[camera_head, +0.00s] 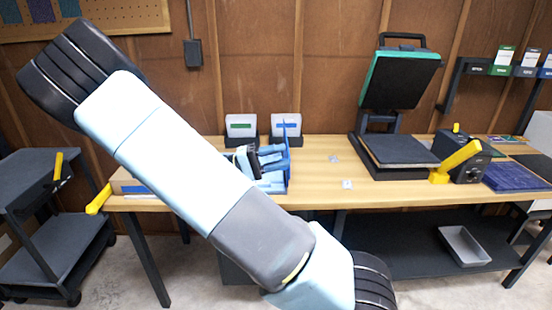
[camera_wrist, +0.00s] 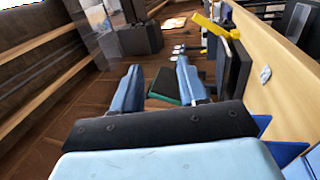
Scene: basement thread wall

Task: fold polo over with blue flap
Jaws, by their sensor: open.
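My gripper (camera_head: 281,156) is at the left half of the workbench, pointing right, with its two blue fingers apart. In the wrist view the gripper (camera_wrist: 158,68) is open, and nothing shows between the fingers. Blue board-like parts (camera_head: 288,180) stand beside and behind it, partly covered by my arm and fingers; blue corners (camera_wrist: 288,152) also show at the lower right of the wrist view. These may be the blue flap, but I cannot tell for sure. I cannot make out the polo; part of the bench is hidden behind my arm.
A heat press (camera_head: 395,155) with its lid raised stands at the bench's right, beside a dark control box with a yellow handle (camera_head: 458,157). Two white bins (camera_head: 241,127) stand at the back. A dark cart (camera_head: 45,215) is at left.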

